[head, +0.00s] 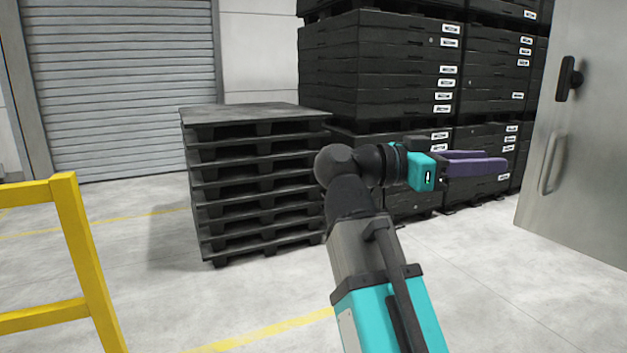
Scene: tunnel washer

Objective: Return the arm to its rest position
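My arm reaches up from the bottom of the head view, bends at a dark joint, and points to the right. My gripper (506,161) has a teal body and purple fingers, held out roughly level in the air. I see no object held at the fingers. Black stacked crates show behind the gripper, which appears apart from them.
A stack of black pallets (255,185) stands left of my arm. Tall stacks of black crates (380,60) fill the back. A grey metal cabinet (585,150) with handles stands at right. A yellow rail (85,260) is at left, before a shutter door (125,85). Floor at lower right is clear.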

